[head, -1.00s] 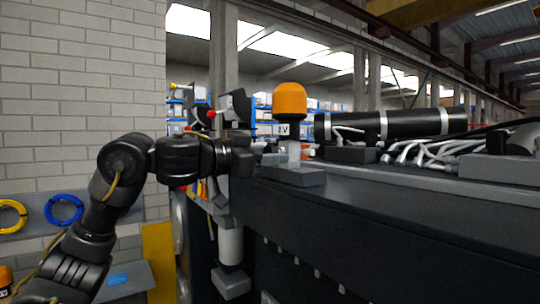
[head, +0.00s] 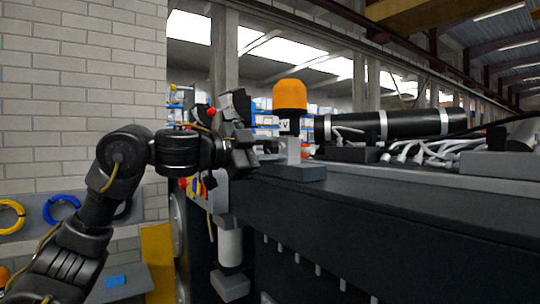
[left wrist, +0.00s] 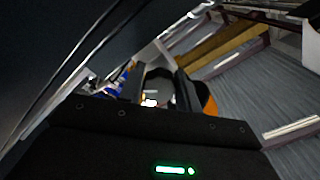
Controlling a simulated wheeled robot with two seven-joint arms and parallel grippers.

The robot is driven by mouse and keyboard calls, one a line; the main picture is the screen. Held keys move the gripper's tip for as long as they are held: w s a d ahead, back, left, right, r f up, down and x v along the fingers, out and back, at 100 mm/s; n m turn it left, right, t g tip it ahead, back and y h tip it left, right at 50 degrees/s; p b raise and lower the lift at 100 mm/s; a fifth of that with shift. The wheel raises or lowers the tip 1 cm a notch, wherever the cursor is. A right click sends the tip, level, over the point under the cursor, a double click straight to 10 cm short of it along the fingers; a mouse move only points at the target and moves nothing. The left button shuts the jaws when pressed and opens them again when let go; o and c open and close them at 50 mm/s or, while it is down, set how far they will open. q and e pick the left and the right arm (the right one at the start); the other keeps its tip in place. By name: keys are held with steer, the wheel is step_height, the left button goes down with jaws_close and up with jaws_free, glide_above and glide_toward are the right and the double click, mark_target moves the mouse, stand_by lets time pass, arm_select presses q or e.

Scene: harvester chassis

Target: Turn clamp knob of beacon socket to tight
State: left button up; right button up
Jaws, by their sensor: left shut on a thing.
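The beacon (head: 290,96) has an orange dome and a dark base with a pale label. It stands upright in its socket, a grey block (head: 292,172) with a light upright part, on the chassis edge. My left gripper (head: 268,150) reaches in from the left against the left side of the socket. It is shut on the clamp knob, which is mostly hidden between the fingers. In the left wrist view, the two dark fingers (left wrist: 160,88) point at the socket, and part of the orange beacon (left wrist: 209,103) shows beside the right finger. My right gripper is not in view.
The dark chassis (head: 380,225) fills the lower right. A black cylinder with silver bands (head: 390,124) and pale hoses (head: 430,150) lie right of the socket. A panel with small coloured parts (head: 203,188) is below my left wrist. A brick wall (head: 70,100) stands at left.

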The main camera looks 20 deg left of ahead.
arm_select(q)
steer(key=m+b, duration=0.1)
steer(key=m, duration=0.3)
steer(key=shift+m, duration=0.3)
steer(key=m, duration=0.3)
steer(key=shift+m, duration=0.3)
steer(key=m+b, duration=0.1)
steer(key=m, duration=0.6)
steer(key=shift+m, duration=0.8)
steer(key=shift+d, duration=0.1)
steer(key=o, duration=1)
steer(key=shift+r, duration=0.15)
steer(key=shift+c, duration=0.2)
steer(key=shift+s, duration=0.1)
